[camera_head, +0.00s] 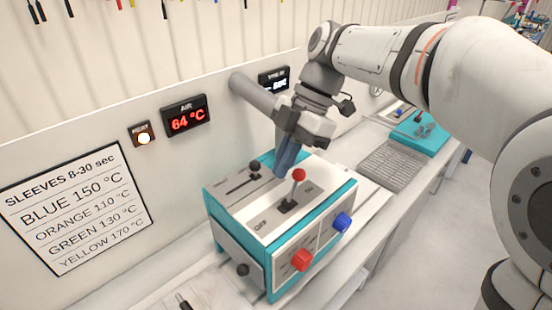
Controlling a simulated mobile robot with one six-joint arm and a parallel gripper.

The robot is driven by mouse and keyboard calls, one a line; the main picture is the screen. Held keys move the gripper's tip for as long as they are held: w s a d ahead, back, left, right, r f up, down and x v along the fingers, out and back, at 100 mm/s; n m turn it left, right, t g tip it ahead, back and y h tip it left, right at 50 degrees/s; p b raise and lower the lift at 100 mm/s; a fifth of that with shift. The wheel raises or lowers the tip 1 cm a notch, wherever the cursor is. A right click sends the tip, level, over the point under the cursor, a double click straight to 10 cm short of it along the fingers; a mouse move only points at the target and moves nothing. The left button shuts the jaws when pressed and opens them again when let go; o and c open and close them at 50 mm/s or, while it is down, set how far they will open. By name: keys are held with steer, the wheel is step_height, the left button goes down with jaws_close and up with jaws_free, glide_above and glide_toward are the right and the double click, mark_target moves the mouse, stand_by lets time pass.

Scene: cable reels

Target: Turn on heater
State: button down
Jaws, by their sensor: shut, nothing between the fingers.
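The heater box (238,239) is teal and white and stands on the bench in the middle of the head view. On its top is a lever with a red ball (299,174), set between the words OFF and ON; it appears to lean toward ON. A slider with a black knob (254,167) is behind it on the left. The front carries a red knob (301,259) and a blue knob (342,221). My gripper (284,164) points down, shut and empty, just behind the red ball. I cannot tell whether it touches the lever.
A wall display (187,117) reads AIR 64 °C beside a lit lamp (144,137). A second display (273,80) is partly hidden by my arm. A sign (76,208) lists sleeve temperatures. A grey grid (394,166) and a teal device (425,133) lie to the right.

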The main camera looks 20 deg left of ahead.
step_height(320, 180, up, 3)
steer(key=s+a+p, duration=0.2)
steer(key=w+d+r+b, duration=0.2)
steer(key=w+d+r, duration=0.2)
steer(key=w+r, duration=0.1)
steer(key=shift+w, duration=0.8)
steer(key=shift+d, duration=0.1)
